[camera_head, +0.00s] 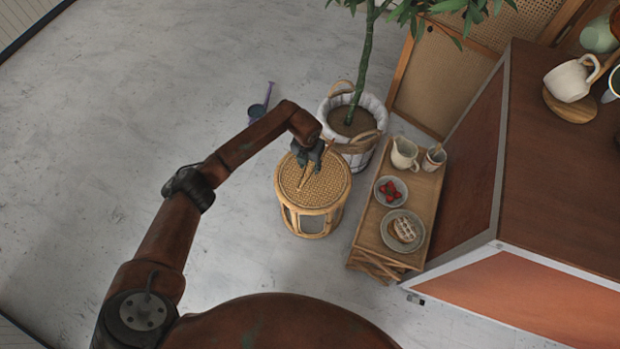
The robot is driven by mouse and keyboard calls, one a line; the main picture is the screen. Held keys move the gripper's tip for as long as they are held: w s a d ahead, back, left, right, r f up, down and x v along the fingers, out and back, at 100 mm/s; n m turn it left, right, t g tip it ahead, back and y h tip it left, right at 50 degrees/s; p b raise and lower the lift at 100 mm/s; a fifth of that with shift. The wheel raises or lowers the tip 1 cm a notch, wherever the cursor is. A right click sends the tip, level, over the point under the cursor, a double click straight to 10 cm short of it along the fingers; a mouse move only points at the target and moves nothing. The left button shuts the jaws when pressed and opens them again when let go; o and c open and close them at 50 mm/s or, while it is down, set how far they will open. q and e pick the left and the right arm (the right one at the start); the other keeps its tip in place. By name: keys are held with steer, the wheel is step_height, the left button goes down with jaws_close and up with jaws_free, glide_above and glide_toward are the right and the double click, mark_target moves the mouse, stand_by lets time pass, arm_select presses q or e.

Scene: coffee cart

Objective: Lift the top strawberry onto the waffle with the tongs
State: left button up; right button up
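My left gripper (308,158) is over the back of a round woven stool, pointing down. Light wooden tongs (306,179) show just below its fingers, above or on the stool top. The fingers are small and dark here, so I cannot tell whether they are closed on the tongs. Several red strawberries (390,189) sit in a small grey bowl (379,197) on a wooden side table, right of the gripper. The waffle (404,230) lies on a grey plate (388,241) nearer to me on that table. My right gripper is not in view.
The woven stool (322,192) stands left of the side table (369,236). A cream pitcher (404,153) and a cup (434,158) stand at the table's far end. A potted tree (352,120) is behind the stool. The brown cart (560,170) borders the right. Floor at left is mostly clear.

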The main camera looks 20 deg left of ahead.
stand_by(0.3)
arm_select(q)
steer(key=s+r+m+g+h, duration=0.1)
steer(key=s+r+m, duration=0.2)
steer(key=r+m, duration=0.4)
steer(key=s+r+m, duration=0.3)
steer(key=r+m, duration=0.3)
steer(key=m, duration=0.3)
steer(key=s+r+m, duration=0.4)
steer(key=s+m, duration=0.3)
steer(key=m, duration=0.2)
steer(key=s+a+r+m+g+y, duration=0.1)
steer(key=s+r+m, duration=0.4)
steer(key=m, duration=0.5)
steer(key=shift+s+a+r, duration=0.2)
steer(key=shift+s+a, duration=0.05)
steer(key=shift+s, duration=0.75)
